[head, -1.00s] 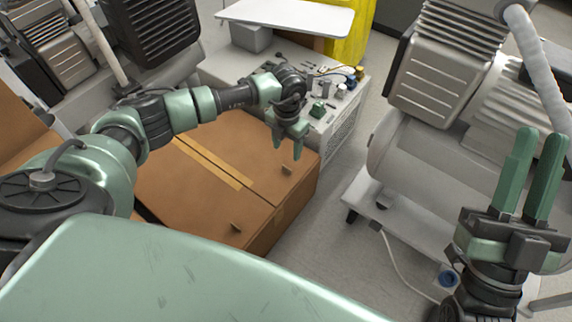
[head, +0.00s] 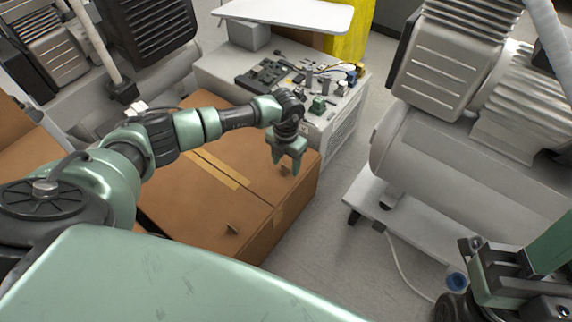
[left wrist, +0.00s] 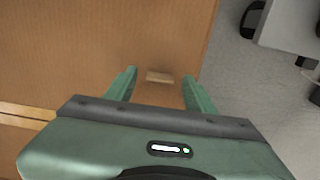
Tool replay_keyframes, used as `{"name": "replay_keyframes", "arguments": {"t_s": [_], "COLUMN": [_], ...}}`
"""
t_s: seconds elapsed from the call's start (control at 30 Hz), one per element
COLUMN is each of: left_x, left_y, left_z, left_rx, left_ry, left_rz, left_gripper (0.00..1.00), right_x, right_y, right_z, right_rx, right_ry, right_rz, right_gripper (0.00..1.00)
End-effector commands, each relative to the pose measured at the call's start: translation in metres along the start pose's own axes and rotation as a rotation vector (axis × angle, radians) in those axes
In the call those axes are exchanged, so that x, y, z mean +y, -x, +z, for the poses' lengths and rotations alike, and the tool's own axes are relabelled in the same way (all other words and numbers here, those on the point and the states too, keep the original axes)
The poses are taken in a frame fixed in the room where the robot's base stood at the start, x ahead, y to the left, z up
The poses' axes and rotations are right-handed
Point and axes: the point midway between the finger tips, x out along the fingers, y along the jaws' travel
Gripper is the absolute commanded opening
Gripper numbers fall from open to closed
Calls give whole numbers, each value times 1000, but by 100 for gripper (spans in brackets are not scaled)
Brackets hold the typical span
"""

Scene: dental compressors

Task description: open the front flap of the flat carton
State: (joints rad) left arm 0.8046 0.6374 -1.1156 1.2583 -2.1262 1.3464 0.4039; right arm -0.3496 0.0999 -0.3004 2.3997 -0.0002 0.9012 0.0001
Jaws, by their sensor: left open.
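The flat carton (head: 185,205) lies closed on the floor in the head view, with a tape strip (head: 220,170) and a seam across its top. A small raised tab (head: 232,229) stands near its lower edge. My left gripper (head: 286,168) points down over the carton's right part, open. In the left wrist view, a second small tab (left wrist: 160,77) shows between the left fingertips (left wrist: 160,72), near the carton's edge. I cannot tell whether the fingers touch it. My right gripper (head: 550,245) is at the lower right, away from the carton, its fingertips cut off by the picture edge.
A grey-white cabinet (head: 345,130) with small parts on top stands just behind the carton. A large compressor (head: 450,160) stands to the right, with a cable on the floor. Clear floor (head: 320,225) lies between the carton and compressor. Another compressor (head: 150,40) is at upper left.

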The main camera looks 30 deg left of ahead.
Motion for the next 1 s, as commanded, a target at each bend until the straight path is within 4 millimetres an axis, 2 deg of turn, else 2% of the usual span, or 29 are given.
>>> {"name": "replay_keyframes", "arguments": {"t_s": [0.27,0.4,0.47,1.0], "left_x": [0,0,0,0], "left_y": [-1,-1,-1,-1], "left_z": [0,0,0,0], "left_rx": [0,0,0,0], "left_ry": [0,0,0,0], "left_rz": [0,0,0,0], "left_gripper": [55,16,0,0], "right_x": [0,0,0,0], "right_y": [0,0,0,0], "right_z": [0,0,0,0], "right_rx": [-1,-1,-1,-2], "right_ry": [0,0,0,0], "right_rz": [0,0,0,0], "right_gripper": [22,22,22,22]}}
